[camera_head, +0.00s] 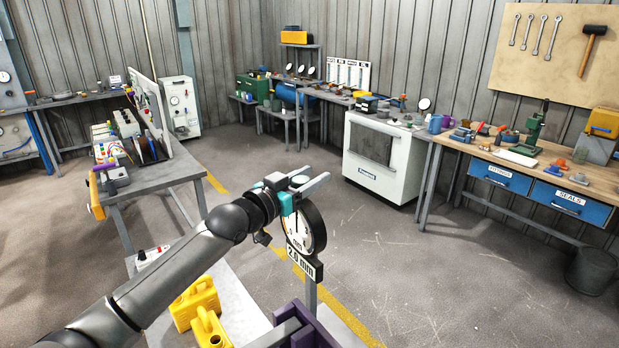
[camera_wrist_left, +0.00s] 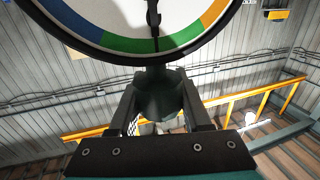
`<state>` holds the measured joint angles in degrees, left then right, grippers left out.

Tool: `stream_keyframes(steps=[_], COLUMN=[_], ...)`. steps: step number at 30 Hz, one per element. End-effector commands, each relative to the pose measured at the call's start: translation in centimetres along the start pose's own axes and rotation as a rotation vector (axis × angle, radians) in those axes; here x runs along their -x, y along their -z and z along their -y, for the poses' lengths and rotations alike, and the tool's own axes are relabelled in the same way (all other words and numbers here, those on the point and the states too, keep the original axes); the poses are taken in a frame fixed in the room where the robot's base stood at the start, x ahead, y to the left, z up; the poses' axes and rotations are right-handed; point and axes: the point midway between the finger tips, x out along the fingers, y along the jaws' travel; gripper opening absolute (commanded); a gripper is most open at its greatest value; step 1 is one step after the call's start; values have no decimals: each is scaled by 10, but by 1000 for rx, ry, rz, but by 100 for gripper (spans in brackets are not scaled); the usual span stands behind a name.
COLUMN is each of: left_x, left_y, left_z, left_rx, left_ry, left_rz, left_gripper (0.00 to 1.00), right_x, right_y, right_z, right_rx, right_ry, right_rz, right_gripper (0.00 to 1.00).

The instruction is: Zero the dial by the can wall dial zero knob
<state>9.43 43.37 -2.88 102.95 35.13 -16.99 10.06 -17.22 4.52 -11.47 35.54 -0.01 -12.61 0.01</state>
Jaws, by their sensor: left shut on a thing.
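The round dial (camera_head: 308,230) has a black rim and a white face, and a "2.0 mm" plate (camera_head: 304,264) hangs below it. In the left wrist view the dial (camera_wrist_left: 110,15) fills the top, with green, blue and orange bands and a black needle. My left gripper (camera_head: 305,184) is at the dial's top edge. In the left wrist view its two dark fingers (camera_wrist_left: 160,88) stand either side of a dark round knob (camera_wrist_left: 160,98) and are shut on it. The knob is mostly hidden by the gripper in the head view. My right gripper is not seen.
Yellow jerry cans (camera_head: 197,303) stand on the bench (camera_head: 238,305) left of the dial. A purple part (camera_head: 318,328) is below the dial. A side table (camera_head: 160,178) with tools is at left. A workbench (camera_head: 545,160) is at right. Open floor lies between.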

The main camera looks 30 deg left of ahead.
Motion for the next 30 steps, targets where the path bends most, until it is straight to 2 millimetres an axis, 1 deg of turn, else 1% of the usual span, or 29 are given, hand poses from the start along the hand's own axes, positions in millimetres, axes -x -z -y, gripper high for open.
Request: stream_keyframes(steps=[1,15,16,23,30], left_x=[0,0,0,0,0], left_y=[4,4,4,2,1], left_z=[1,0,0,0,0], left_rx=[-3,-1,-1,0,0], left_ry=[-3,-9,-9,-9,-10], left_rz=[-8,-8,-8,-4,-2], left_gripper=[0,0,52,77,78], right_x=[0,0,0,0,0], right_y=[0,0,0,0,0], right_z=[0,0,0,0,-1], right_rx=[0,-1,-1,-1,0], right_ry=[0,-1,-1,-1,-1], right_rz=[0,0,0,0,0], right_gripper=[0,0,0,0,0])
